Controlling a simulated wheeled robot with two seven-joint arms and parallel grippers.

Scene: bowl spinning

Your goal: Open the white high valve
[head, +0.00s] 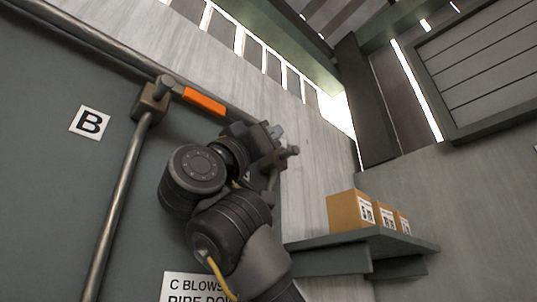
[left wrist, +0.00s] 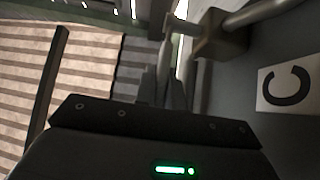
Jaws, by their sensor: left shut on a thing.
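My left gripper (head: 274,132) is at the far valve on the wall pipe, with my dark arm in front of it. The valve's body (left wrist: 218,36) is a brown block on a pipe, beside a "C" label (left wrist: 286,86). In the head view this valve body (head: 275,158) is partly hidden by my gripper. My right gripper is not in view.
A valve with an orange handle (head: 205,102) sits on the pipe to the left, above a "B" sign (head: 90,122). A shelf (head: 370,244) with several cardboard boxes (head: 349,211) stands at the right. A paper sign about C (head: 190,287) is partly hidden below my arm.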

